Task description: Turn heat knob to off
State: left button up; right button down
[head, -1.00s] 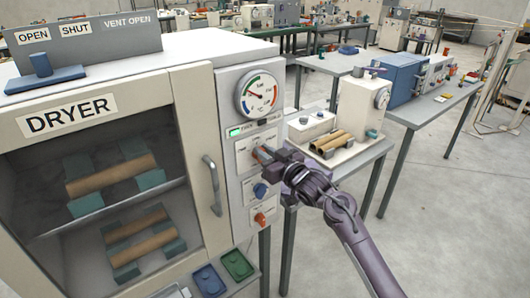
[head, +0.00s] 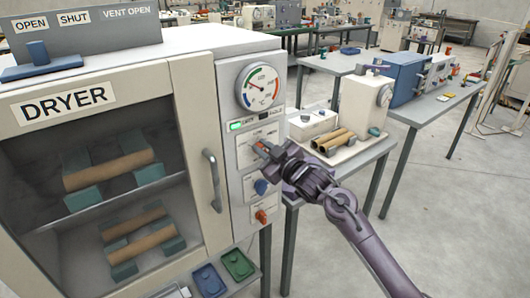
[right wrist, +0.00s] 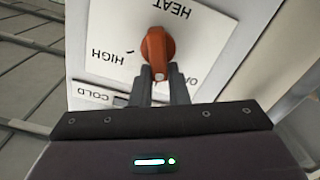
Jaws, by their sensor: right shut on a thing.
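The heat knob is an orange-red lever knob on a white plate on the dryer's front panel. It shows in the right wrist view (right wrist: 157,50), near the word HEAT, with HIGH on one side and a partly hidden label starting with O on the other; the lettering is upside down there. My right gripper (right wrist: 160,82) is shut on the knob's near end. In the head view the same gripper (head: 268,150) reaches the panel from the right and covers much of the knob. The knob's exact setting is hard to read. My left gripper is not in view.
Above the plate are a round gauge (head: 259,86) and a green light (head: 236,126). The dryer door handle (head: 212,181) stands out to the left. A bench machine (head: 366,105) stands behind my arm.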

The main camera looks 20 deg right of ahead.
jog(key=shift+s+a+f+n+b, duration=0.1)
jog(key=shift+a+f+n+b, duration=0.1)
jog(key=shift+n+b, duration=0.8)
jog(key=shift+a+f+n+b, duration=0.15)
jog(key=shift+n+b, duration=0.4)
jog(key=shift+n, duration=0.85)
jog(key=shift+s+a+f+n+b, duration=0.1)
jog(key=shift+f+n+b, duration=0.1)
jog(key=shift+n+b, duration=0.8)
jog(key=shift+n, duration=0.3)
jog(key=c, duration=1.4)
grip_release()
